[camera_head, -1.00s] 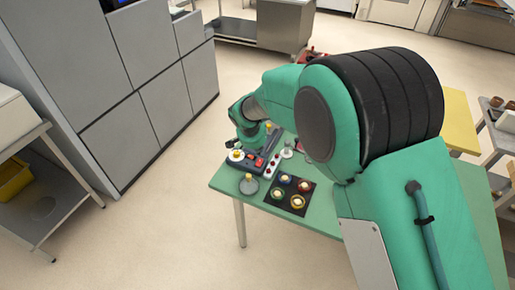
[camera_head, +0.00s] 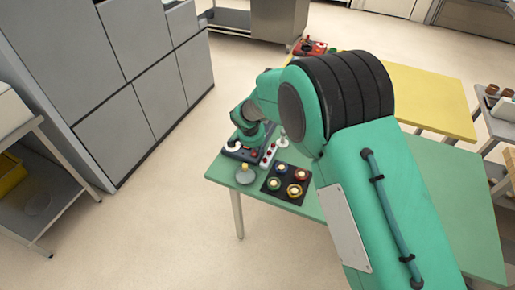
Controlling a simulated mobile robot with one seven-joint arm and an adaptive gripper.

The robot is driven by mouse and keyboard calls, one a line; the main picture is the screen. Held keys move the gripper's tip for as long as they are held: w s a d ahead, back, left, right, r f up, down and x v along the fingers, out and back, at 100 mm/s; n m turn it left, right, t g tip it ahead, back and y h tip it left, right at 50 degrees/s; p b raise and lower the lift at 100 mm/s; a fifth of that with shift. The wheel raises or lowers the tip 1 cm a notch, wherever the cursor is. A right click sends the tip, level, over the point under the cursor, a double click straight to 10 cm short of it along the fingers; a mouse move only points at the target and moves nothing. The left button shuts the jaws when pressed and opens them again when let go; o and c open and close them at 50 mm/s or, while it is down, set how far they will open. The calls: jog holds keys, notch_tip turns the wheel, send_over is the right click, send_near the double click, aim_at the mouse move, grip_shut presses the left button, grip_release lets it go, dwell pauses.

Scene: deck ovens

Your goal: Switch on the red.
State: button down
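A black panel (camera_head: 285,194) on the green table carries a red round piece (camera_head: 302,174), with blue, green and yellow ones beside it. A dark box (camera_head: 234,153) with a white round part and small red parts stands behind and left of the panel. A pale strip (camera_head: 268,156) with red buttons lies between them. Which red part the task means, I cannot tell. My gripper (camera_head: 240,138) is low over the dark box and hides part of it. Its fingers are too small and covered to show whether they are open or touching anything.
A grey round base with a yellow knob (camera_head: 246,175) stands near the green table's (camera_head: 440,190) left edge. A white stand (camera_head: 282,139) is close to my arm. A red device (camera_head: 312,47) sits by the yellow table (camera_head: 430,95). Grey cabinets (camera_head: 100,90) stand left across open floor.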

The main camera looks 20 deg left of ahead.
jog(key=shift+w+f+b, duration=0.3)
jog(key=shift+f+b, duration=0.1)
jog(key=shift+b, duration=0.2)
jog(key=shift+w+d+f+b, duration=0.15)
jog(key=shift+w+f+b, duration=0.15)
jog(key=shift+b, duration=0.6)
jog(key=shift+s, duration=0.15)
jog(key=shift+s+f, duration=0.15)
jog(key=shift+s, duration=0.1)
jog(key=shift+s+f+b, duration=0.1)
jog(key=shift+s+b, duration=0.3)
jog(key=shift+s, duration=0.25)
notch_tip(320, 180, up, 15)
jog(key=w+p, duration=0.1)
jog(key=p, duration=0.2)
